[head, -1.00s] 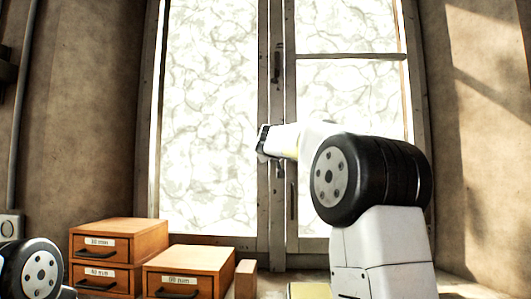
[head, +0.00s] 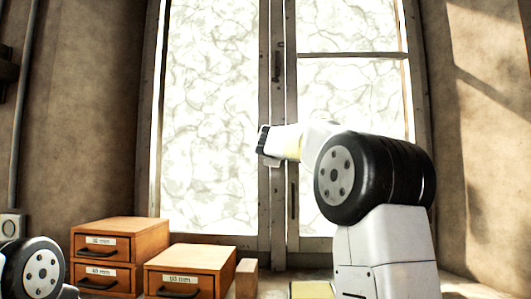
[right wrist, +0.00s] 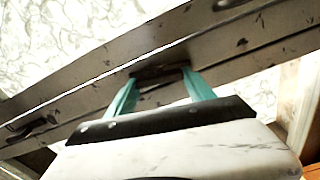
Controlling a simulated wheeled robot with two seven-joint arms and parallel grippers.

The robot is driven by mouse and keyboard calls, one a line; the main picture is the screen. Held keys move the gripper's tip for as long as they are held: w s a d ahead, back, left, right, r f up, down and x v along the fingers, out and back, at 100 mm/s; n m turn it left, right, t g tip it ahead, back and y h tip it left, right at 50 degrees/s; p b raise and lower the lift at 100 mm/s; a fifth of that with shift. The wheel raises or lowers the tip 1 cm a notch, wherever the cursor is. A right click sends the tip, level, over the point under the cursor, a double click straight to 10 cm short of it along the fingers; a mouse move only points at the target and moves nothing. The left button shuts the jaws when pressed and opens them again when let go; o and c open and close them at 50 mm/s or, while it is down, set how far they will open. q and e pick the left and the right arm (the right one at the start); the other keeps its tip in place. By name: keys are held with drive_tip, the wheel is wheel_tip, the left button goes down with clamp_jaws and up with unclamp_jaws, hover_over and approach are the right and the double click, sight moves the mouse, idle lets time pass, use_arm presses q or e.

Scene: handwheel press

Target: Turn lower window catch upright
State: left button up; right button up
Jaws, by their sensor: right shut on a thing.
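The lower window catch (right wrist: 160,72) is a dark metal piece on the grey wooden window stile. In the right wrist view it lies between the two teal fingers of my right gripper (right wrist: 160,92), which is shut on it. In the head view my right gripper (head: 264,146) is at the middle stile and covers the lower catch, so its angle cannot be read there. The upper catch (head: 278,62) is dark and stands upright higher on the same stile. My left gripper is out of view; only part of my left arm shows at the lower left.
The tall window (head: 210,120) has pale patterned panes. Wooden drawer boxes (head: 190,258) and a small wooden block (head: 246,278) stand below it on the left. A yellow-topped item (head: 311,290) lies low in the middle. A dark handle (head: 293,198) is on the right sash.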

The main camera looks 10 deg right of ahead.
drive_tip(key=shift+f+n, duration=0.1)
drive_tip(key=shift+n, duration=0.9)
drive_tip(key=o, duration=1.4)
drive_tip(key=shift+a, duration=0.1)
drive_tip(key=v, duration=0.7)
drive_tip(key=shift+s+a, duration=0.1)
drive_tip(key=shift+s, duration=0.3)
